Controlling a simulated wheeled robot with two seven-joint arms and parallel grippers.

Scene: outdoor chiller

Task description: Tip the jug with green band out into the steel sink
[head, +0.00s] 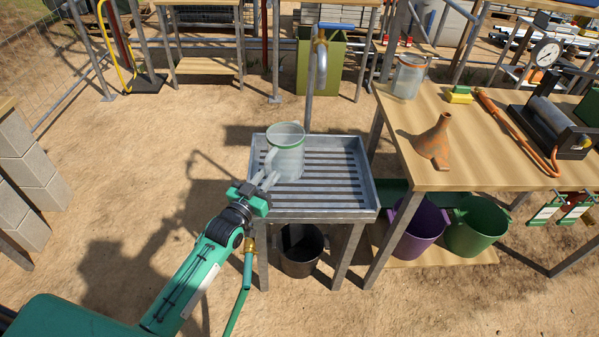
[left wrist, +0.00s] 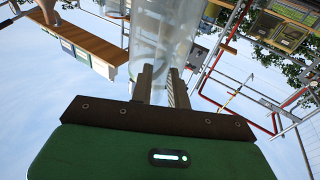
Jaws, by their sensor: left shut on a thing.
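The clear jug with a green band (head: 289,157) is over the left part of the steel sink (head: 347,206). It looks roughly upright, its open rim facing up. My left gripper (head: 267,181) comes in from the lower left and is shut on the jug's handle side. In the left wrist view, the two dark fingers (left wrist: 164,82) close at the clear jug wall (left wrist: 160,35). Whether the jug touches the slatted sink floor, and what it holds, I cannot tell. My right gripper is out of view.
A tap (head: 321,60) rises behind the sink. Right of it, a wooden table (head: 440,178) carries another clear jug with an orange band (head: 408,78), an orange funnel (head: 435,143) and a sponge (head: 459,95). A dark bucket (head: 301,262) stands under the sink. Bare ground lies left.

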